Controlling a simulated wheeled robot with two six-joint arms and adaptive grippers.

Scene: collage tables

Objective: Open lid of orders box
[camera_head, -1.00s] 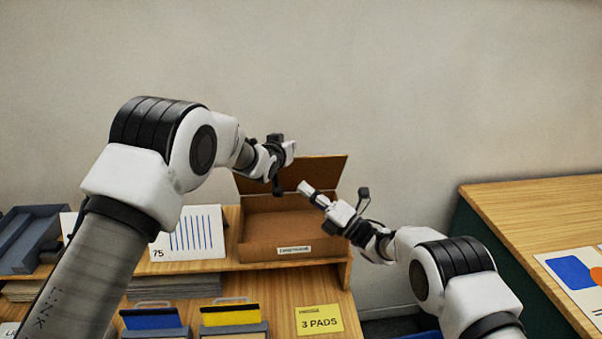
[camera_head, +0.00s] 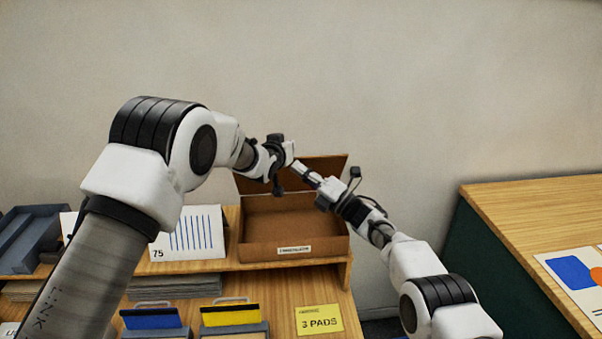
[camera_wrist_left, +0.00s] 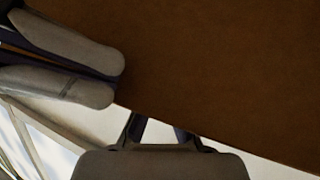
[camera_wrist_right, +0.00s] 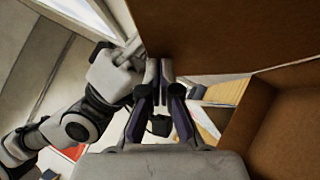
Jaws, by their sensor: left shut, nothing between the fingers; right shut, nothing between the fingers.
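The brown orders box (camera_head: 260,252) sits on the wooden shelf with a small white label on its front wall. Its lid (camera_head: 331,166) stands raised at the back, and the inside looks empty. My left gripper (camera_head: 291,151) is shut and empty at the lid's upper left part. In the left wrist view its fingers (camera_wrist_left: 118,78) lie close against a brown panel. My right gripper (camera_head: 298,166) is shut and empty in front of the lid, close to the left gripper. In the right wrist view its fingertips (camera_wrist_right: 159,66) are beside a brown panel. Contact cannot be told.
A white card marked 75 (camera_head: 188,238) stands left of the box. Blue (camera_head: 151,319) and yellow (camera_head: 230,316) pads and a yellow "3 PADS" note (camera_head: 319,320) are on the lower surface. A grey tray (camera_head: 28,238) is at far left. Another table (camera_head: 530,205) stands right.

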